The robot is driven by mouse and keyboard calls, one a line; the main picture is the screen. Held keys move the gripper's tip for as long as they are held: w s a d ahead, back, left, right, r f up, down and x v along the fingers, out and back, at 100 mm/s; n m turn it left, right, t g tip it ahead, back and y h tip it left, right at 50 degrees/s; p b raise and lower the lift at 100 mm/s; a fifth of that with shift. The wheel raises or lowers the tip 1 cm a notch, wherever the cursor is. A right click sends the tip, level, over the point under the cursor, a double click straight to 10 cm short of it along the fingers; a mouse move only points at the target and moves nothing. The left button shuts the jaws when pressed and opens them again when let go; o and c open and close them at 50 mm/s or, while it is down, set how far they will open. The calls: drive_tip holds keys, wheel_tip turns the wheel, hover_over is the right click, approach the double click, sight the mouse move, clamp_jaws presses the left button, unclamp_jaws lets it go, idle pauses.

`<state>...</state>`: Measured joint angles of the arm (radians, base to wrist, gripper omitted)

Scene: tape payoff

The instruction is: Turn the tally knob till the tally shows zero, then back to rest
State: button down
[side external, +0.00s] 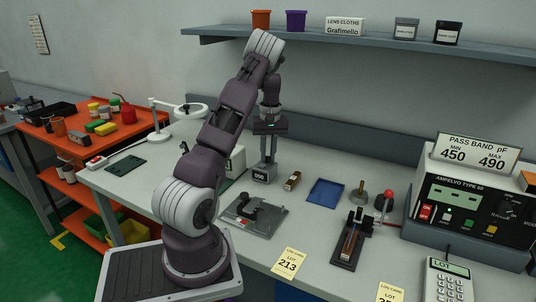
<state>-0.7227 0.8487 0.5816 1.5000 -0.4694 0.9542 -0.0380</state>
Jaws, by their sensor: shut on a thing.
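The tally (260,176) is a small grey unit with a dark display window, standing on the bench behind my arm. Its light digits look like zeros but are too small to read surely. My gripper (268,155) points straight down onto the top of the tally. It is shut, with its fingers at the tally's top. The tally knob is hidden between the fingers, so its angle cannot be seen.
A small brown-topped part (292,181) and a blue tray (326,192) lie right of the tally. A grey fixture (265,222) stands in front. A shelf (390,46) runs above.

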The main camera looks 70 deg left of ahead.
idle(0.4)
drive_tip(key=c, duration=1.3)
unclamp_jaws()
drive_tip(key=shift+c, duration=0.2)
drive_tip(key=m, duration=0.6)
drive_tip(key=shift+m, duration=0.4)
drive_tip(key=m, duration=0.6)
drive_tip(key=shift+d+y, duration=0.1)
drive_tip(key=shift+y, duration=0.2)
wheel_tip(320, 180, up, 8)
drive_tip(key=f+m, duration=0.1)
drive_tip(key=w+d+r+t, duration=0.1)
drive_tip(key=d+r, duration=0.2)
drive_tip(key=d, duration=0.5)
drive_tip(key=w+d+r+t, duration=0.2)
drive_tip(key=d+r, duration=0.2)
drive_tip(key=d, duration=0.4)
drive_tip(key=w+d+r+t+h, duration=0.1)
drive_tip(key=d+r, duration=0.3)
drive_tip(key=d, duration=0.4)
drive_tip(key=shift+w+t, duration=0.5)
drive_tip(key=shift+w, duration=0.05)
